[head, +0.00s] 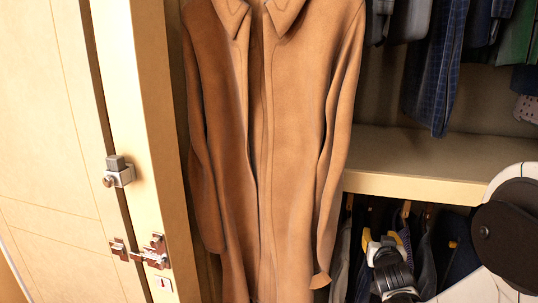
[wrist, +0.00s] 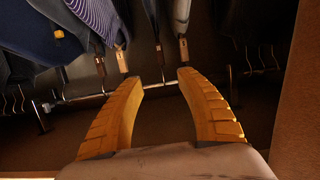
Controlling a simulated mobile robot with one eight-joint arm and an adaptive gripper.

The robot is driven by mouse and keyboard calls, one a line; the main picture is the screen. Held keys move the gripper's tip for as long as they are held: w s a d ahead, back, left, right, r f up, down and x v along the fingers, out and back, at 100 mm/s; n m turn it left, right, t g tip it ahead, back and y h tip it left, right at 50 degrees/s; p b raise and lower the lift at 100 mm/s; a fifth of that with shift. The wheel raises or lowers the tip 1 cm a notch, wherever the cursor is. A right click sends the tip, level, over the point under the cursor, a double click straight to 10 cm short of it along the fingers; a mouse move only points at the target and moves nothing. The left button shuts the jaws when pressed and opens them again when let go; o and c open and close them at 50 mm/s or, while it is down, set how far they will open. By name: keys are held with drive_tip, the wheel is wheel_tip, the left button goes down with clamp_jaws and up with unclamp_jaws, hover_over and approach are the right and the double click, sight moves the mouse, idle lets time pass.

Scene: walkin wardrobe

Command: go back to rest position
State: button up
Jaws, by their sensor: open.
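My gripper (head: 381,240) shows at the lower right of the head view, below the shelf and in front of the hanging clothes. In the wrist view its two yellow fingers (wrist: 161,77) stand apart with nothing held between them. Beyond the fingertips are a clothes rail (wrist: 88,98) and several hangers; one wooden hanger end (wrist: 183,49) appears near the right fingertip. I cannot tell whether it touches. The gripper's dark body (head: 392,272) shows below its fingers in the head view.
A long tan coat (head: 300,130) hangs left of my gripper. The shelf (head: 440,165) is above it, with more clothes (head: 440,60) hanging higher. A wardrobe door (head: 50,150) with a metal latch (head: 155,252) stands at the left. A panel (wrist: 300,110) borders the wrist view's right side.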

drive_tip(key=s+a+n+g+y, duration=0.1)
drive_tip(key=s+a, duration=0.3)
drive_tip(key=s, duration=0.6)
drive_tip(key=s+a+r+n+g+y, duration=0.1)
drive_tip(key=s+a+g, duration=0.3)
drive_tip(key=s, duration=0.7)
drive_tip(key=s+a+r+n+g+y, duration=0.1)
drive_tip(key=s+a, duration=0.4)
drive_tip(key=s, duration=0.5)
drive_tip(key=shift+s+a+r+g+y, duration=0.15)
drive_tip(key=shift+s+a+g+y, duration=0.1)
drive_tip(key=shift+g+y, duration=0.4)
drive_tip(key=shift+w, duration=0.1)
